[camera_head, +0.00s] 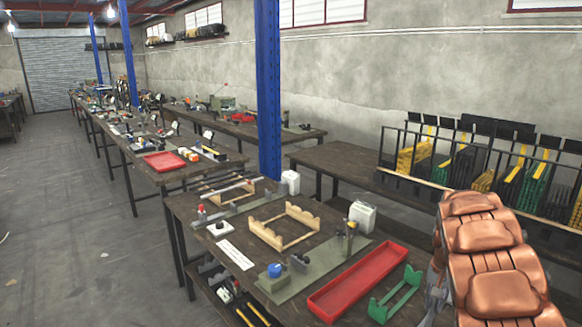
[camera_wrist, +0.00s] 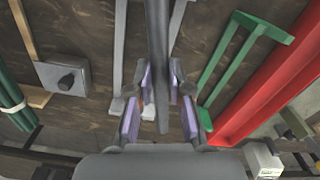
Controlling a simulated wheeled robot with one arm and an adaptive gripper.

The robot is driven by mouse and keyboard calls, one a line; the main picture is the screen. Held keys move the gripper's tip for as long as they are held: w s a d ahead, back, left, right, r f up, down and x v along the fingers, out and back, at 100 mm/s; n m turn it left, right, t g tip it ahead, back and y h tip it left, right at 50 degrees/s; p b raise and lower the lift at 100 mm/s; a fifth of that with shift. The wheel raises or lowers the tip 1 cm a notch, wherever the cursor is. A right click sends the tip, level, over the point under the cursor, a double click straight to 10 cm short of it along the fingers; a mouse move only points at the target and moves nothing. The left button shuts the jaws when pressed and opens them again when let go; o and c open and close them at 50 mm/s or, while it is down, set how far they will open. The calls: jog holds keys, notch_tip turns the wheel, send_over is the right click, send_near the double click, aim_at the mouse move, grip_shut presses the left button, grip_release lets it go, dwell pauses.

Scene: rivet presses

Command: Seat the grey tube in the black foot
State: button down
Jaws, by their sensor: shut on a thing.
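In the wrist view my gripper (camera_wrist: 160,105) has its purple-lined fingers closed on the dark grey tube (camera_wrist: 157,45). The tube runs from the top edge of the view down between the fingers, and its far end is out of view. A grey square plate with a dark piece on it (camera_wrist: 65,82) lies on the table to the left. I cannot tell whether that dark piece is the black foot, and I cannot single out the foot elsewhere. In the head view my copper-coloured arm hides most of the gripper.
A green stand (camera_head: 397,297) and a long red tray (camera_head: 358,283) are at the table's near right. A wooden frame (camera_head: 284,224), a blue-topped part (camera_head: 274,270) and a white container (camera_head: 362,217) also stand there. A blue post (camera_head: 268,90) rises behind the table.

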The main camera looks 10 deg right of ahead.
jog(key=a+n, duration=0.8)
jog(key=a, duration=2)
jog(key=shift+w+a, duration=0.3)
jog(key=shift+w, duration=0.1)
jog(key=shift+d, duration=0.15)
